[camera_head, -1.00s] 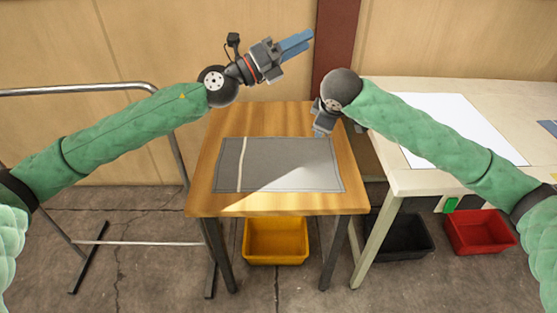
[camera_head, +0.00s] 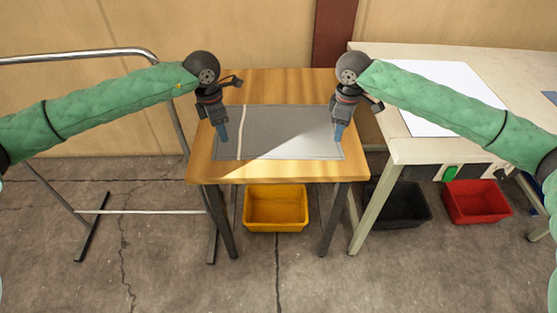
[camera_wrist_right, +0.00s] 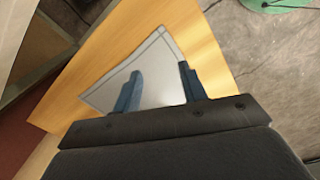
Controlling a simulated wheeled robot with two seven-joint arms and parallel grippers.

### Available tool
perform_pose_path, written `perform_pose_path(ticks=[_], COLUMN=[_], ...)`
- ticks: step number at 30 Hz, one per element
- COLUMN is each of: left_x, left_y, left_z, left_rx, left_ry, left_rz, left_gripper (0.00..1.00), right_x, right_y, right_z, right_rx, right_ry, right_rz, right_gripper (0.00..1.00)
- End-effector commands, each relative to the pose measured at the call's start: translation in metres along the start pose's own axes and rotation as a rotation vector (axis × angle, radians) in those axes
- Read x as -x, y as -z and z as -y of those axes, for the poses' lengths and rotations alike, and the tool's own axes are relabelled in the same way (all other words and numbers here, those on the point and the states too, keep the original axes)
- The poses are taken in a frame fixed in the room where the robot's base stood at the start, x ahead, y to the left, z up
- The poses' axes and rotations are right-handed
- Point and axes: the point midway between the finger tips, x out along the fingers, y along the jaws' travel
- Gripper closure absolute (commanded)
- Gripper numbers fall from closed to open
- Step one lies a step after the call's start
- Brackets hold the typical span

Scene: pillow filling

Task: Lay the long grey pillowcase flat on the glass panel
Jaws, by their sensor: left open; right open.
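The long grey pillowcase (camera_head: 285,124) lies flat on the wooden table, with a pale stripe near its left end. Its right part is brightly lit. A pale flat panel (camera_head: 440,92), which may be the glass panel, lies on the table to the right. My left gripper (camera_head: 222,134) points down at the pillowcase's left end, open. My right gripper (camera_head: 339,133) points down at its right end, open. In the right wrist view, the open right fingers (camera_wrist_right: 161,92) are over the pillowcase (camera_wrist_right: 158,62), with nothing between them. I cannot tell whether the fingertips touch the cloth.
The wooden table (camera_head: 280,85) has bare wood behind the pillowcase. The cream table (camera_head: 415,150) stands close on the right. A metal rail frame (camera_head: 80,58) stands at left. A yellow bin (camera_head: 276,210), a black bin (camera_head: 402,207) and a red bin (camera_head: 476,203) sit low down.

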Motion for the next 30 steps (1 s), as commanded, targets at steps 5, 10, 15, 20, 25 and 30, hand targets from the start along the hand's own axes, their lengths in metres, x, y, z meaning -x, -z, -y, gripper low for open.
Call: perform_pose_path(ticks=[5, 10, 15, 20, 25, 30], left_x=[-0.005, -0.021, -0.045, -0.065, -0.078, -0.082], left_y=[0.017, 0.018, 0.020, 0.021, 0.022, 0.022], left_z=[-0.008, -0.009, -0.009, -0.010, -0.011, -0.011], left_rx=[0.005, 0.006, 0.006, 0.005, 0.006, 0.006], left_ry=[-0.026, -0.027, -0.025, -0.025, -0.026, -0.027], left_rz=[-0.075, -0.079, -0.078, -0.077, -0.076, -0.075], left_gripper=[0.58, 0.58, 0.58, 0.58, 0.58, 0.58], right_x=[-0.005, -0.022, -0.046, -0.065, -0.079, -0.083], right_y=[-0.003, -0.004, -0.004, -0.004, -0.004, -0.004], right_z=[0.000, 0.001, 0.001, 0.002, 0.002, 0.002], right_rx=[-0.002, -0.002, -0.003, -0.003, -0.003, -0.003], right_ry=[0.018, 0.021, 0.020, 0.020, 0.019, 0.018], right_rz=[0.008, 0.009, 0.009, 0.008, 0.008, 0.008], right_gripper=[0.58, 0.58, 0.58, 0.58, 0.58, 0.58])
